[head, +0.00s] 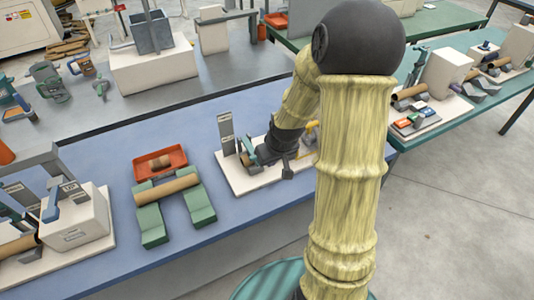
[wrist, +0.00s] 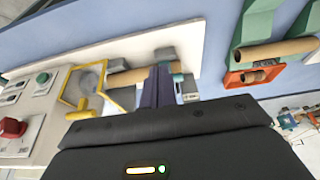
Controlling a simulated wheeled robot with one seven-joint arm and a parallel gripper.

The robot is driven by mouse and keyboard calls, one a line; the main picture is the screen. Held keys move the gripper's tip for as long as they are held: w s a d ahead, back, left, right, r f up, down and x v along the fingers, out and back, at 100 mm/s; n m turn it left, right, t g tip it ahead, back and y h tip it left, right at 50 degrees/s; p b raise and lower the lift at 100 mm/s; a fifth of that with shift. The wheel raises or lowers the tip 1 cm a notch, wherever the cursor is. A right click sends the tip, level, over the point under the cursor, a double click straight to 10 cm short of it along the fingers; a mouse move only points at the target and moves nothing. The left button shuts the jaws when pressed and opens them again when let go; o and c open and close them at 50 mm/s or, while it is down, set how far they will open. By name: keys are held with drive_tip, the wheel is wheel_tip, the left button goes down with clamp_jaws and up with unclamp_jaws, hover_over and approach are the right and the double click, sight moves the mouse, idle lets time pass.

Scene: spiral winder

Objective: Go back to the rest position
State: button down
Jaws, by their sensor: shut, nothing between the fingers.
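My gripper (head: 275,152) is over the white base board (head: 240,183) of the winder on the blue table. In the wrist view its dark fingers (wrist: 158,86) are shut together with nothing between them. They point toward a brown cardboard tube (wrist: 130,76) on the winder; I cannot tell whether they touch it. A yellow frame with a yellow handle (wrist: 86,106) stands left of the fingers in the wrist view. In the head view my arm and gripper hide much of the winder.
A green cradle (head: 150,218) holds a cardboard tube (head: 167,190) beside a red tray (head: 172,158). A white machine block (head: 75,228) stands at the left. In the wrist view, a panel with a green button (wrist: 43,78) and a red button (wrist: 12,128) lies left of my gripper.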

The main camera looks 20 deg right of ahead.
drive_tip(key=shift+s, duration=0.35)
drive_tip(key=shift+d, duration=0.15)
drive_tip(key=s+a+r, duration=0.3)
drive_tip(key=s, duration=0.3)
drive_tip(key=s+a+r+m+g, duration=0.1)
drive_tip(key=s+a+r, duration=0.2)
drive_tip(key=s, duration=0.3)
drive_tip(key=shift+a+r, duration=0.15)
drive_tip(key=shift+a, duration=0.65)
drive_tip(key=shift+d, duration=0.1)
